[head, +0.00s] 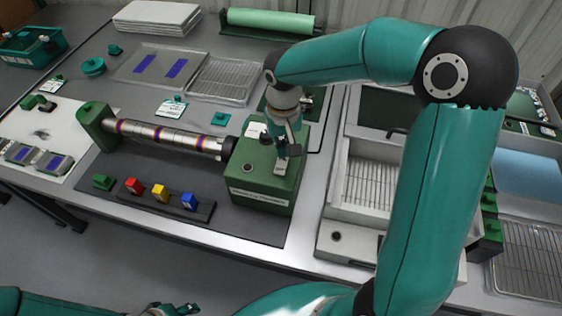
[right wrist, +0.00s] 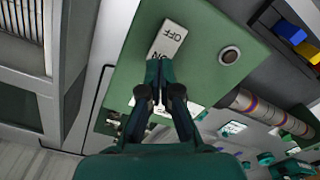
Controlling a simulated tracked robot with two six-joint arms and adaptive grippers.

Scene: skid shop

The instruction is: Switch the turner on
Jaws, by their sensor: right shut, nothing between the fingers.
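The turner is a green box (head: 262,188) with a long silver cylinder (head: 165,136) reaching left from it to a green end post (head: 95,122). On the box is a pale rocker switch (right wrist: 170,36) marked OFF and ON; it also shows in the head view (head: 280,168). My right gripper (right wrist: 157,68) is shut and empty, its fingertips at the ON end of the switch and partly covering it. I cannot tell whether they press it. In the head view the right gripper (head: 284,147) is above the box. My left gripper (head: 172,309) is cut off at the bottom edge.
Red (head: 133,186), yellow (head: 160,195) and blue (head: 189,201) blocks sit in a dark rack before the cylinder. A wire-racked tray (head: 222,80) lies behind. A grey cabinet (head: 345,239) stands right of the turner, partly behind my right arm.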

